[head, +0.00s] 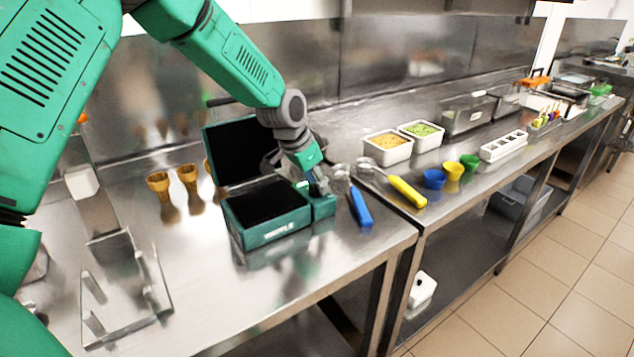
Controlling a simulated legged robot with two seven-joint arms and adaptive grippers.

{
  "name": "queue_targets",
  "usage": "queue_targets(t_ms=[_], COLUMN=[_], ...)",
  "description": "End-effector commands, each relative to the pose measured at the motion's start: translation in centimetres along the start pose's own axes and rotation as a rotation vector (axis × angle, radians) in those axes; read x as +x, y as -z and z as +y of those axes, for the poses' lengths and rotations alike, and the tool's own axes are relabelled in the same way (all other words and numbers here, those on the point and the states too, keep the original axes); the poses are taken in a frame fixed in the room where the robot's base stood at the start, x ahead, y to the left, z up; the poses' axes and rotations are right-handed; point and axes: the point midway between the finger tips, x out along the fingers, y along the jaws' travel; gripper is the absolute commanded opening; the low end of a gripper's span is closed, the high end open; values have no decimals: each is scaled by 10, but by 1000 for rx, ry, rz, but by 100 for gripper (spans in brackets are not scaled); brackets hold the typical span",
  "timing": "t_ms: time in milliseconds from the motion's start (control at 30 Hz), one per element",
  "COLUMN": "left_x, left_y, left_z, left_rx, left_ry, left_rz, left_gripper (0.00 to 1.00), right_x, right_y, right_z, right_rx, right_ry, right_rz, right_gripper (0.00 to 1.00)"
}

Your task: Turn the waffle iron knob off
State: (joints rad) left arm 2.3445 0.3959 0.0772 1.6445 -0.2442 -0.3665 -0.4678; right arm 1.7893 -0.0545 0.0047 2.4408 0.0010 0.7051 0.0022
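The green waffle iron (268,229) stands on the steel counter with its lid (240,152) raised and dark plates showing. A small green box section (320,205) is on its right side. My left gripper (318,186) reaches down from above, its fingertips at the top of that side section. The knob itself is hidden or too small to make out there. I cannot tell whether the fingers touch it, or whether they are open or shut. My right gripper is not in view.
Blue-handled (360,207) and yellow-handled (407,191) scoops lie just right of the iron. Waffle cones (188,177) stand behind left, and a clear metal rack (125,290) stands front left. Tubs (388,148) and coloured cups (434,179) are further right. The counter's front strip is clear.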

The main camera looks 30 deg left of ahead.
Motion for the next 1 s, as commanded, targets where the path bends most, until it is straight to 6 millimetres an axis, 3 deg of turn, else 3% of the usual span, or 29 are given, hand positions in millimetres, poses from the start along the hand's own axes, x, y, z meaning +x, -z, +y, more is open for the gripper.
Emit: queue_targets(t_ms=[233,267,333,367,767,1000], left_x=[1,1,1,1,1,0], left_y=[-1,-1,-1,-1,-1,0], left_z=[-1,-1,-1,-1,-2,-1], left_rx=[-1,-1,-1,-1,-27,-139], left_ry=[-1,-1,-1,-1,11,60], left_rz=[1,1,1,1,-2,-5], left_gripper=[33,29,5,0,0,0], right_x=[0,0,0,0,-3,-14], right_y=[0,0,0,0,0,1], right_z=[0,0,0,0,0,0], right_rx=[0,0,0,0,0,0], right_ry=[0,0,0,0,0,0], right_rz=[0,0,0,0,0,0], right_gripper=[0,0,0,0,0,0])
